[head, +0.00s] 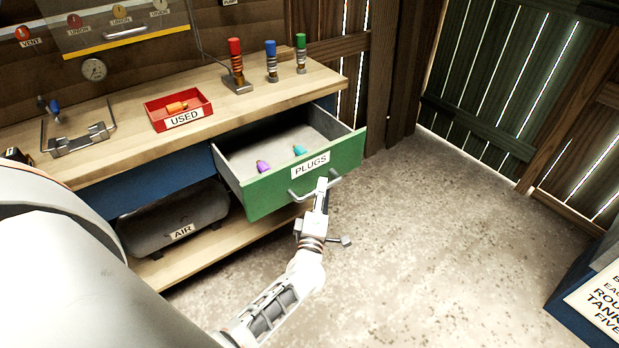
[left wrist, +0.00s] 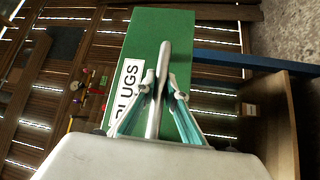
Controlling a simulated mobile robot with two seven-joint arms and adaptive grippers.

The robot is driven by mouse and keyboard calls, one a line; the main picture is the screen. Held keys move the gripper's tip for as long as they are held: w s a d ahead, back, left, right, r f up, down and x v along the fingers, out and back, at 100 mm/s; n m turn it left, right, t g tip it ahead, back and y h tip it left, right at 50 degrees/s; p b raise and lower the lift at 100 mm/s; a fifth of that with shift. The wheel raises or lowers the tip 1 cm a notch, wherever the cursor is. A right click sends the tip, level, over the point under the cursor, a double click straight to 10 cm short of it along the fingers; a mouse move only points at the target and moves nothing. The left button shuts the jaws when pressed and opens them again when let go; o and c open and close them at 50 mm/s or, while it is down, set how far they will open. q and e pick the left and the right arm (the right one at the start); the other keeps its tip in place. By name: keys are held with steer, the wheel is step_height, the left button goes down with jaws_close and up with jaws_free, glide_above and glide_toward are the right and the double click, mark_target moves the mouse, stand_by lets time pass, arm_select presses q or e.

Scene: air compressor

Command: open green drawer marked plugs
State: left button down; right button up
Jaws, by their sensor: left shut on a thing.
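The green drawer (head: 272,188) marked PLUGS is pulled out from under the workbench in the head view. Inside it lie a purple plug (head: 263,166) and a teal plug (head: 299,150). My left gripper (head: 321,188) is at the metal bar handle (head: 296,197) on the drawer front. In the left wrist view the fingers (left wrist: 158,90) are shut around the handle (left wrist: 165,62), with the green front (left wrist: 184,50) and its PLUGS label (left wrist: 128,88) just behind. My right gripper is not in view.
On the workbench (head: 120,125) stand a red tray (head: 180,105) marked USED and red, blue and green fittings at the back. A grey AIR tank (head: 175,215) lies on the shelf below. A blue box (head: 590,285) stands at the right; the floor between is clear.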

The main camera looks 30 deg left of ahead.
arm_select(q)
steer(key=shift+s+d, duration=0.25)
steer(key=shift+d, duration=0.4)
steer(key=shift+s+d, duration=0.3)
steer(key=shift+d, duration=0.35)
steer(key=shift+s+d, duration=0.25)
steer(key=shift+d, duration=0.4)
steer(key=c, duration=2)
jaws_free()
steer(key=shift+c, duration=0.2)
steer(key=shift+s, duration=0.1)
steer(key=v, duration=1.1)
steer(key=shift+s, duration=0.35)
steer(key=shift+d, duration=0.2)
